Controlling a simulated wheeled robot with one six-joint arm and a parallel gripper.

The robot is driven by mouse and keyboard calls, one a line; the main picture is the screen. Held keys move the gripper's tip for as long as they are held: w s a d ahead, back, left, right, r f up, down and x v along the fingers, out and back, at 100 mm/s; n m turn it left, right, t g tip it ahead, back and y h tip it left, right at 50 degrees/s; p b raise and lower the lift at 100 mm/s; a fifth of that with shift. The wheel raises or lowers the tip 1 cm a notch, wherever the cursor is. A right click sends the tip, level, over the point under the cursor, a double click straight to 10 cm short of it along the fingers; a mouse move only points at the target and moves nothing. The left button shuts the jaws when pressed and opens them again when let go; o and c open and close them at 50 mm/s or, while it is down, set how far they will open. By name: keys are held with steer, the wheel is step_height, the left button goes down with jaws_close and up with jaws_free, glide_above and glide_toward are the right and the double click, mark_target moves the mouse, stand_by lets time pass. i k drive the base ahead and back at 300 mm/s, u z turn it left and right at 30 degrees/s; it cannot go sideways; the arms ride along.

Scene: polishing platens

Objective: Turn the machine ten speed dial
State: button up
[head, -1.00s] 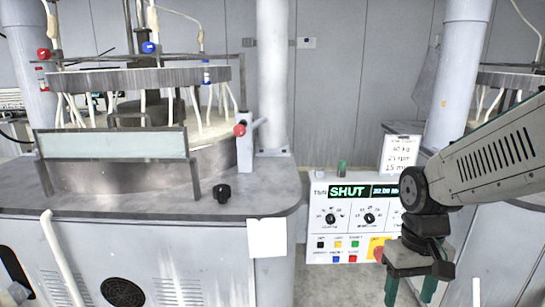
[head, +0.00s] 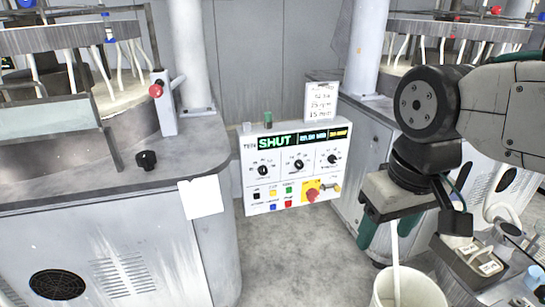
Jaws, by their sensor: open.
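The white control panel (head: 262,195) marked TEN stands at the middle of the head view, facing me. Its lit display (head: 280,141) reads SHUT in green. Below are three black dials in a row: left (head: 264,170), middle (head: 298,166) and right (head: 333,160). Their small labels are too blurred to tell which is speed. My gripper (head: 408,232), with green fingers, hangs to the right of the panel in the picture, pointing down. It is open, with nothing held between its fingers, and looks apart from the panel. The dials are unobstructed.
A red stop knob (head: 312,195) on a yellow plate is at the panel's lower right. A white card (head: 320,102) stands above the panel. A machine bench (head: 90,195) fills the left, with a loose black knob (head: 146,160). A white bucket (head: 410,290) is below my gripper.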

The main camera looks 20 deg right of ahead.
mark_target(299, 165)
steer(key=z, duration=0.55)
steer(key=k, duration=1.3)
steer(key=u, duration=0.15)
steer(key=i, duration=0.5)
steer(key=u, duration=0.6)
steer(key=i, duration=1.35)
steer(key=z, duration=0.8)
